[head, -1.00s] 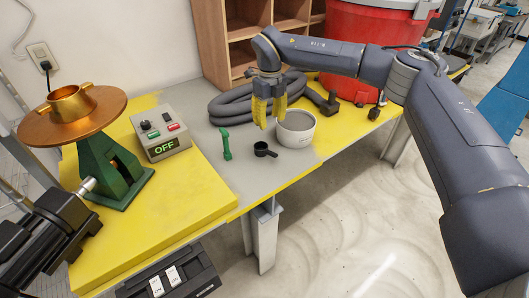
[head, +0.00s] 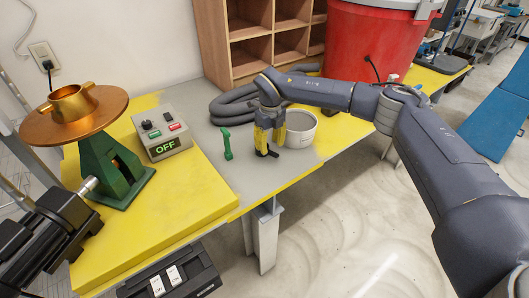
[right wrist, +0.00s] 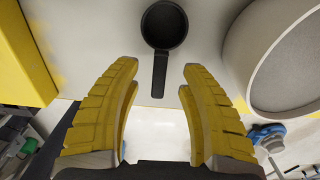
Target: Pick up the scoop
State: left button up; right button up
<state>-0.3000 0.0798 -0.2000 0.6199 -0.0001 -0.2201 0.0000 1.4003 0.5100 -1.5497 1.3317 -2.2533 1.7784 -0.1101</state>
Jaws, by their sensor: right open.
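The scoop is a small black round cup with a straight handle. In the right wrist view the scoop (right wrist: 164,27) lies on the grey tabletop, its handle pointing down the picture toward the space between my fingertips. In the head view the scoop (head: 272,154) is mostly hidden behind my yellow fingers. My right gripper (head: 268,148) points down over it, left of the pale round bowl (head: 302,130). In the right wrist view the right gripper (right wrist: 160,72) is open, with one finger on each side of the handle's line and nothing held.
The bowl (right wrist: 290,60) stands close to the right finger. A green tool (head: 227,145) stands to the left, near the control box (head: 162,135) reading OFF. A coiled dark hose (head: 228,106) lies behind. A red bin (head: 365,45) stands at the back right.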

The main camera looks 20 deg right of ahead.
aim_at(269, 151)
jog(key=shift+f, duration=2.2)
jog(key=shift+c, duration=0.4)
grip_shut()
